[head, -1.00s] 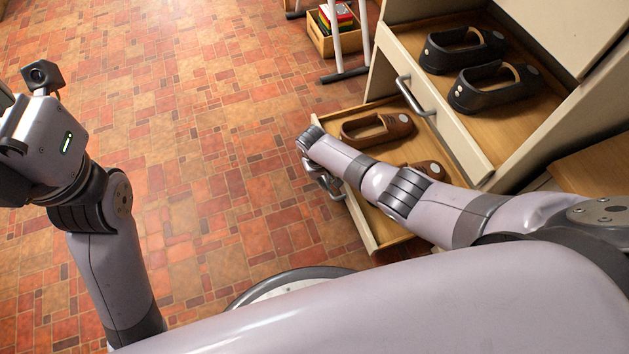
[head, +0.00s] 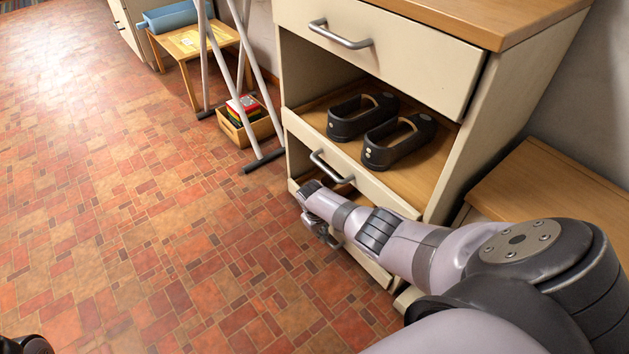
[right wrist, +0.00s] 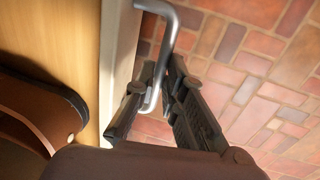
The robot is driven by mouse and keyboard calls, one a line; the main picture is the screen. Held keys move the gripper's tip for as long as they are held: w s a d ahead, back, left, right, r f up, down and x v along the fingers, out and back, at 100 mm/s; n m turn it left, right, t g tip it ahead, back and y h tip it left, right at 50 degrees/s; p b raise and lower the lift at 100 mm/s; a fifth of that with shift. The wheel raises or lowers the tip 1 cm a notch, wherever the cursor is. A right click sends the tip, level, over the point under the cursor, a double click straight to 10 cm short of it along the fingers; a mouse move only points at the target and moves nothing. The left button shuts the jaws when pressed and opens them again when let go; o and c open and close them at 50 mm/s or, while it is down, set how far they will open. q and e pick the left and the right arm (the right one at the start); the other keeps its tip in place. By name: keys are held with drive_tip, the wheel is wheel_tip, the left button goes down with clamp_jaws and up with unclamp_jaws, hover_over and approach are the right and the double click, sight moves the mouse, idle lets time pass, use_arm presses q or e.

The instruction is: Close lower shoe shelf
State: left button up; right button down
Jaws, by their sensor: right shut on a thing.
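The lower shoe shelf (head: 372,266) is a low cream-fronted drawer at the cabinet's bottom, largely hidden by my right arm in the head view. The right wrist view shows its cream front edge (right wrist: 121,45), wooden floor and part of a brown shoe (right wrist: 38,108), so it stands at least partly out. Its grey bar handle (right wrist: 168,35) lies between the fingers of my right gripper (right wrist: 159,76), which is shut on it. My right gripper (head: 328,236) also shows at the drawer front in the head view.
Above is the upper shoe shelf (head: 371,180) with two black shoes and its own handle. A top drawer (head: 400,55) is above that. A white-legged rack (head: 245,75) and a wooden crate (head: 262,128) stand left of the cabinet. The tiled floor (head: 130,230) is clear.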

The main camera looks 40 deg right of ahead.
drive_tip(key=shift+d+r, duration=0.1)
drive_tip(key=shift+d, duration=0.25)
drive_tip(key=c, duration=1.7)
unclamp_jaws()
drive_tip(key=shift+o, duration=0.2)
drive_tip(key=shift+a, duration=0.1)
drive_tip(key=shift+a+r, duration=0.15)
drive_tip(key=shift+r, duration=0.5)
wheel_tip(320, 180, up, 10)
drive_tip(key=a, duration=0.1)
drive_tip(key=shift+a+r, duration=0.15)
drive_tip(key=shift+a, duration=0.25)
